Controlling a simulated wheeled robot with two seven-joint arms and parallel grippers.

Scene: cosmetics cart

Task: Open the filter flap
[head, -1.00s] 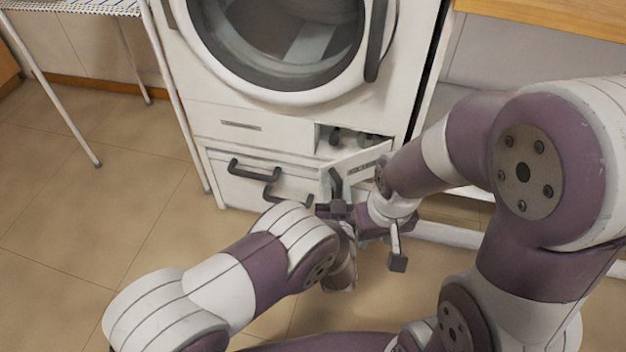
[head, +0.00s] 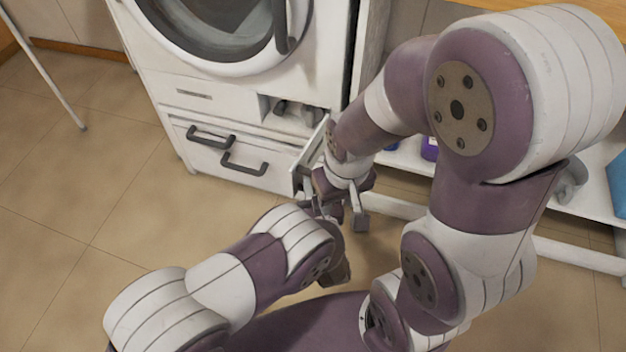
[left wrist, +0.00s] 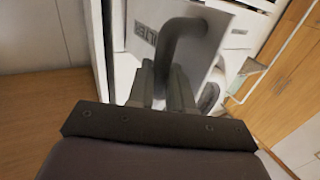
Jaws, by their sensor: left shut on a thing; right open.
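The filter flap (head: 311,158) is a white panel at the lower right of the white washing machine (head: 225,75). It stands swung outward, and its compartment (head: 292,113) shows open with dark parts inside. In the left wrist view the flap (left wrist: 196,65) carries a dark bent handle (left wrist: 178,35) and a partly hidden label. My left gripper (left wrist: 168,85) is shut on that handle; in the head view its jaws are mostly hidden. My right gripper (head: 338,208) is open and empty, close in front of the flap and beside the left gripper.
Two dark handles (head: 210,138) (head: 245,165) sit on the lower front panel. A shelf (head: 400,157) with a purple bottle (head: 430,148) stands at right, partly behind my right arm.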

